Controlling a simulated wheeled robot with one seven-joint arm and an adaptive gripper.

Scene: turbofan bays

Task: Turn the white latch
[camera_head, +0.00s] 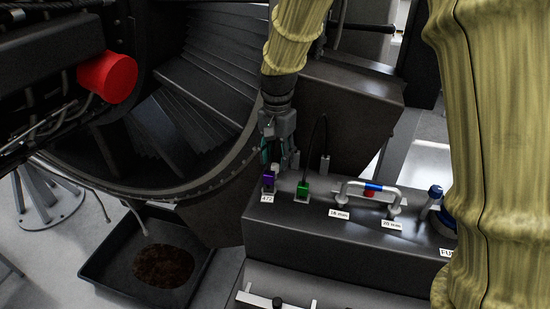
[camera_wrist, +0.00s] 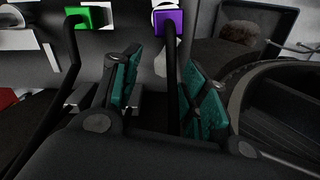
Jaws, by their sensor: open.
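I cannot pick out a white latch with certainty. A pale bar (camera_head: 258,298) with a dark knob beside it shows at the bottom edge of the head view, partly cut off. A pale bridge-shaped handle (camera_head: 384,189) with a blue and red middle stands on the dark bench top. My gripper (camera_head: 281,164) points down over the left end of the bench, close to a purple block (camera_head: 269,181). In the wrist view my gripper (camera_wrist: 162,60) has its teal-padded fingers apart, and the purple block (camera_wrist: 168,22) shows beyond them. I see nothing held.
A green block (camera_head: 303,188) with a dark cable stands right of the purple one on the bench (camera_head: 340,240). A large turbofan casing (camera_head: 205,190) curves close on the left. A red cylinder (camera_head: 107,77) is at upper left. A black tray (camera_head: 105,265) lies on the floor.

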